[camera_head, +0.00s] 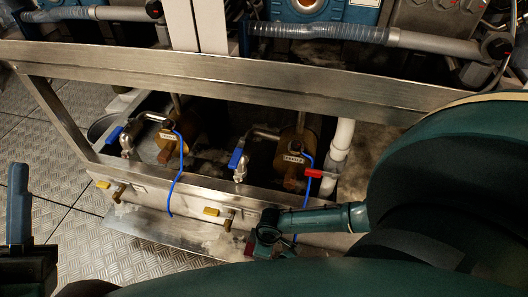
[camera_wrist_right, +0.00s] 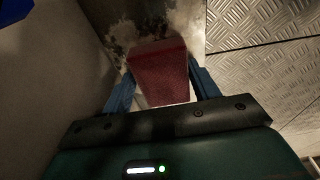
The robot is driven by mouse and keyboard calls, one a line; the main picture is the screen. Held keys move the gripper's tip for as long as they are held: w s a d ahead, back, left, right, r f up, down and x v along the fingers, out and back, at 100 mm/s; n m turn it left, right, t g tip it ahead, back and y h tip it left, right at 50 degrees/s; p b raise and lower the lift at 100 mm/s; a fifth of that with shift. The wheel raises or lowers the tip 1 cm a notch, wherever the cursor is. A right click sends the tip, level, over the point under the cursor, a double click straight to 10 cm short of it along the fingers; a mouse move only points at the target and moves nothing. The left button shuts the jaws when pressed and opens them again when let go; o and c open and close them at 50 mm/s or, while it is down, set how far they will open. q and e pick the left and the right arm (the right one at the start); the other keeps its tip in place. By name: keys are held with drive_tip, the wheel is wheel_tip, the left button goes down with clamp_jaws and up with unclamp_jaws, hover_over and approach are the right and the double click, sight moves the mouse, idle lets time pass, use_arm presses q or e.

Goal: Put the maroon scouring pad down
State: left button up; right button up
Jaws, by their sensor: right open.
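The maroon scouring pad (camera_wrist_right: 158,70) is a block between the blue fingers of my right gripper (camera_wrist_right: 163,92) in the right wrist view. The fingers are open, one on each side of it. Beyond the pad is a stained pale surface; I cannot tell exactly how the pad rests on it. In the head view my right gripper (camera_head: 268,238) is low over the metal ledge (camera_head: 150,232), with a small dark red patch of the pad (camera_head: 249,249) at its side. My left gripper (camera_head: 18,205) is at the left edge, with one blue finger showing upright; its opening is unclear.
A steel frame bar (camera_head: 250,85) crosses above the ledge. Blue-handled valves (camera_head: 237,158), a red-handled valve (camera_head: 318,173) and yellow-handled taps (camera_head: 211,211) stand close behind the right gripper. Blue tubes hang in front. Treadplate floor (camera_head: 85,250) is clear at left.

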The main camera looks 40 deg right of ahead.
drive_tip(key=shift+s+a+r+p, duration=0.2)
drive_tip(key=shift+s+r+p, duration=0.15)
drive_tip(key=shift+r+p, duration=0.2)
use_arm(q)
wheel_tip(320, 180, down, 8)
drive_tip(key=n+g+y+p, duration=0.2)
drive_tip(key=n+y+p, duration=0.4)
drive_tip(key=y, duration=0.1)
drive_tip(key=shift+s+d+r+n, duration=0.15)
drive_tip(key=shift+s+d+n, duration=0.1)
drive_tip(key=shift+n, duration=0.05)
use_arm(e)
wheel_tip(320, 180, up, 11)
drive_tip(key=d, duration=0.1)
drive_tip(key=shift+s+d, duration=0.15)
drive_tip(key=shift+s, duration=0.3)
